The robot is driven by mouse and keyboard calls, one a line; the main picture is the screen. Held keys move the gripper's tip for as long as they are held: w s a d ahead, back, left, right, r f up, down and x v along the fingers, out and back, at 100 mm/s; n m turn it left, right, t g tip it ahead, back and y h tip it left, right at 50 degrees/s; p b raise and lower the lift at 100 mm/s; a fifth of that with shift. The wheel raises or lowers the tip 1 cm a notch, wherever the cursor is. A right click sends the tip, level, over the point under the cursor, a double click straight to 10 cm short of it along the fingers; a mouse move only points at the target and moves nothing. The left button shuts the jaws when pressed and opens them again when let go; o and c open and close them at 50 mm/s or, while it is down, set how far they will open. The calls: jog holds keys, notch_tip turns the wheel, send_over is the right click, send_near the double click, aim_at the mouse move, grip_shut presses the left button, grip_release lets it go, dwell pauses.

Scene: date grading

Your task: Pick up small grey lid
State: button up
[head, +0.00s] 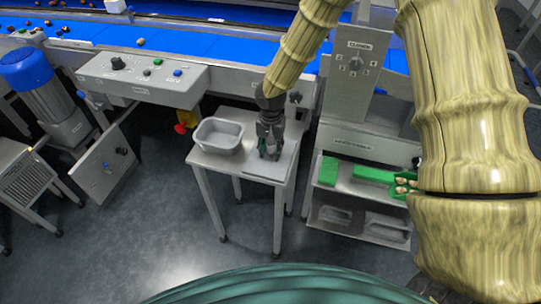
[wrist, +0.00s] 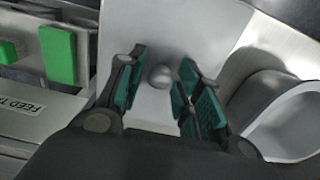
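The small grey lid (head: 262,172) lies flat on the small metal table, and my gripper (head: 269,152) is just above it, hiding part of it. In the wrist view the lid (wrist: 190,30) is a plain flat grey plate with a round grey knob (wrist: 160,76). My gripper, also in the wrist view (wrist: 160,80), is open with its teal finger pads on either side of the knob. A gap shows between the knob and each pad. The fingers hold nothing.
A grey tub (head: 219,136) stands on the small table (head: 228,167) left of my gripper; its rounded rim (wrist: 262,92) shows at right in the wrist view. To the right is a shelf unit with green blocks (head: 329,171). A blue conveyor (head: 200,42) runs behind.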

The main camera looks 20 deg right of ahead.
jog(key=c, duration=0.5)
jog(key=shift+r, duration=0.1)
